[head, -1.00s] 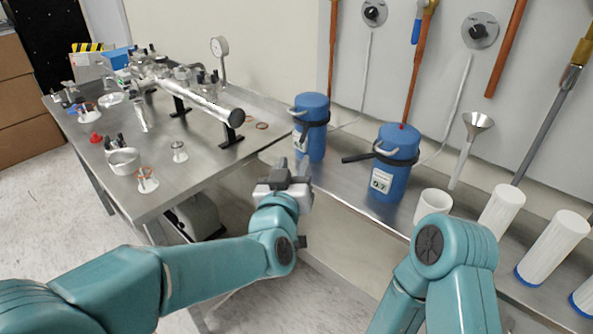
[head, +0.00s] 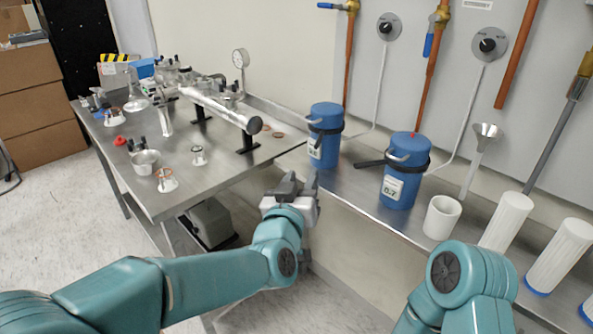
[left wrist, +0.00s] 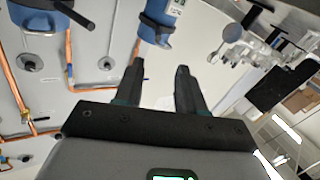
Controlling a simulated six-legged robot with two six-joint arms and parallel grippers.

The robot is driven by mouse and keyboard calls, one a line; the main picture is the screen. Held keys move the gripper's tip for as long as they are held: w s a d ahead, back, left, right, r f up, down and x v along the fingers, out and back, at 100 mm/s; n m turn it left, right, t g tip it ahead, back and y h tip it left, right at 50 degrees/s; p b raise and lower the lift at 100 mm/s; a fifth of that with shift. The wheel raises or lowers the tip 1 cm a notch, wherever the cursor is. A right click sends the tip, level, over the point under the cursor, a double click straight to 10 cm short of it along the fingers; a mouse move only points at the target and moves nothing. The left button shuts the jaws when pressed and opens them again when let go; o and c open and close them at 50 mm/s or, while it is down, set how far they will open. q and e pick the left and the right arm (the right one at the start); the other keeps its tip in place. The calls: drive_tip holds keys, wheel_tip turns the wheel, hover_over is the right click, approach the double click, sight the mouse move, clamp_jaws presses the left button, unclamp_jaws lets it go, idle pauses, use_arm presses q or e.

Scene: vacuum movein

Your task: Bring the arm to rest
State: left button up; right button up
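My left gripper (head: 300,184) is in front of the bench and the shelf in the head view, in free air. In the left wrist view its two dark fingers (left wrist: 158,84) stand apart with nothing between them. My right arm (head: 465,285) comes in at the lower right of the head view. Its gripper is out of the picture.
A steel bench (head: 225,178) with a glass and metal vacuum line (head: 215,108) stands at the left. A steel shelf (head: 355,190) holds two blue flasks (head: 325,140) (head: 405,175), a white cup (head: 441,217) and white cylinders (head: 507,222). Copper pipes run up the wall.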

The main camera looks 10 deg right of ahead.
use_arm(q)
drive_tip(key=w+a+f+n+g+y, duration=0.1)
drive_tip(key=w+a+f+y, duration=0.1)
drive_tip(key=a+f, duration=0.55)
drive_tip(key=w+a+f+n+g+y, duration=0.1)
drive_tip(key=w+a+f+y, duration=0.15)
drive_tip(key=a+f, duration=0.55)
drive_tip(key=s+a+f+n+g, duration=0.1)
drive_tip(key=s+a+f+g, duration=0.15)
drive_tip(key=f, duration=0.35)
drive_tip(key=s+a+f+g, duration=0.1)
drive_tip(key=s+a+f, duration=0.15)
drive_tip(key=f, duration=0.45)
drive_tip(key=s+a+f+n+g, duration=0.1)
drive_tip(key=s+a+f+g, duration=0.15)
drive_tip(key=s+f, duration=0.6)
drive_tip(key=s+a+f+g, duration=0.2)
drive_tip(key=s+f+g, duration=0.2)
drive_tip(key=s+f, duration=0.4)
drive_tip(key=s+d+g, duration=0.3)
drive_tip(key=s, duration=1)
wheel_tip(320, 180, up, 13)
drive_tip(key=s+g+h+p, duration=0.1)
drive_tip(key=p, duration=1.1)
drive_tip(key=shift+s+f+n, duration=0.15)
drive_tip(key=shift+f+n, duration=0.05)
drive_tip(key=shift+n, duration=0.1)
